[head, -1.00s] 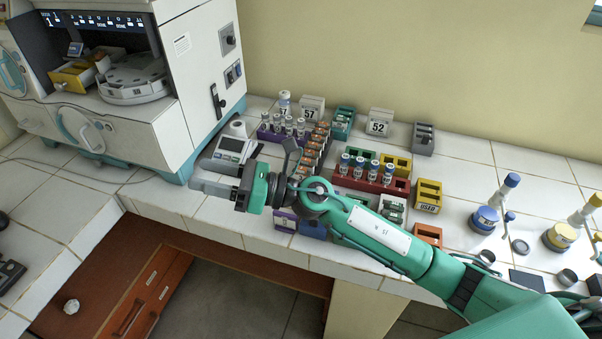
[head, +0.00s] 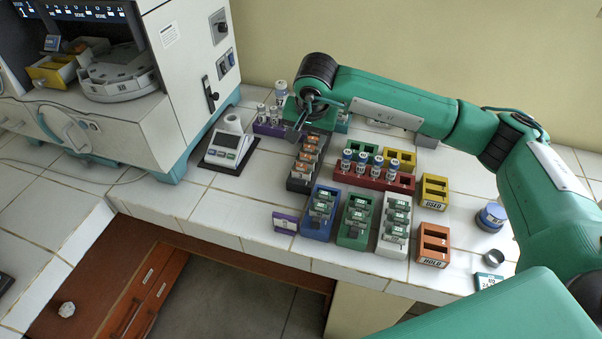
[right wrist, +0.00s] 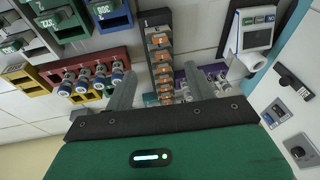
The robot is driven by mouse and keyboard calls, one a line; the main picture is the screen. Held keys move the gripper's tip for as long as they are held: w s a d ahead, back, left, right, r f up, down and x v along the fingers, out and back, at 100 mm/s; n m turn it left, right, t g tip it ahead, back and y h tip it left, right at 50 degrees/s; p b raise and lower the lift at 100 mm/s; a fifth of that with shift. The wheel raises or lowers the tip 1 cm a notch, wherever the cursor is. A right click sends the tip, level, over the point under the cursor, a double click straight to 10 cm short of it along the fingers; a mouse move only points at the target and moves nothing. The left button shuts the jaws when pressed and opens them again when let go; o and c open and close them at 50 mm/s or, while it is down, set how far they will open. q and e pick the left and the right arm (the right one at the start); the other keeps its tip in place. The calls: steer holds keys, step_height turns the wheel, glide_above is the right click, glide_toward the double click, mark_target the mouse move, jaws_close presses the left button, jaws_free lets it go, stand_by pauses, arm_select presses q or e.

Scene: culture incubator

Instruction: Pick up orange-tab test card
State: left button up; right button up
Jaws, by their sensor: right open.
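Several orange-tab test cards (head: 308,155) stand in a row in a dark narrow rack (head: 297,185) in the middle of the counter. They also show in the right wrist view (right wrist: 160,57), in a column between my fingers. My right gripper (head: 299,128) is over the back end of that rack, pointing down. In the right wrist view its two fingers (right wrist: 160,85) are apart with nothing held between them. The gripper and forearm hide the back end of the rack in the head view. My left gripper is not in view.
A purple rack of vials (head: 266,128) stands left of the dark rack, and a red rack of blue-capped vials (head: 374,179) right of it. Blue (head: 318,228), green (head: 352,238) and white card racks (head: 393,246) stand in front. A meter (head: 229,148) is at left.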

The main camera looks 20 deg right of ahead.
steer(key=p, duration=0.2)
glide_above(302, 165)
steer(key=s, duration=0.2)
step_height(302, 165, down, 7)
steer(key=p+x, duration=0.3)
steer(key=x, duration=0.1)
steer(key=shift+a+f, duration=0.15)
steer(key=shift+f, duration=0.2)
steer(key=shift+w+f, duration=0.15)
steer(key=shift+f, duration=0.3)
jaws_close()
